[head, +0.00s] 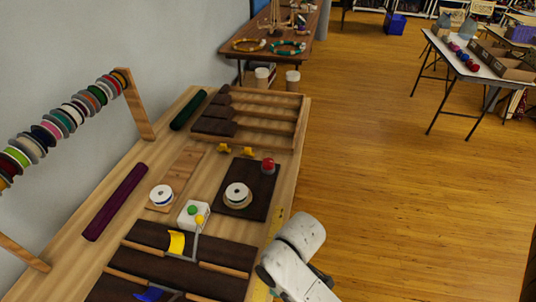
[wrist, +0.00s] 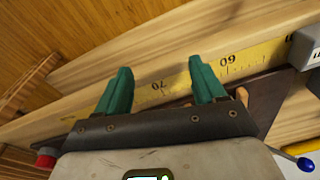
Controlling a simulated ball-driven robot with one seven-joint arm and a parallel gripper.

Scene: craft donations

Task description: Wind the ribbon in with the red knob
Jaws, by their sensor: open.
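The red knob (head: 268,165) stands at the far right corner of a dark board (head: 262,205) on the wooden bench. A white spool (head: 237,194) lies on the same board, nearer to me; I cannot make out a loose ribbon end. In the wrist view a red part, seemingly the knob (wrist: 47,157), shows at the lower left, beyond the gripper's body. My gripper (wrist: 160,72) has two green fingers held wide apart with nothing between them. It is over the bench's edge with the yellow measuring tape (wrist: 175,77), apart from the knob. In the head view my arm hides the fingers.
Another spool (head: 162,195) lies on a light board to the left. Dark trays (head: 185,255) fill the near bench. A rack of ribbon spools (head: 72,117) stands along the wall.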

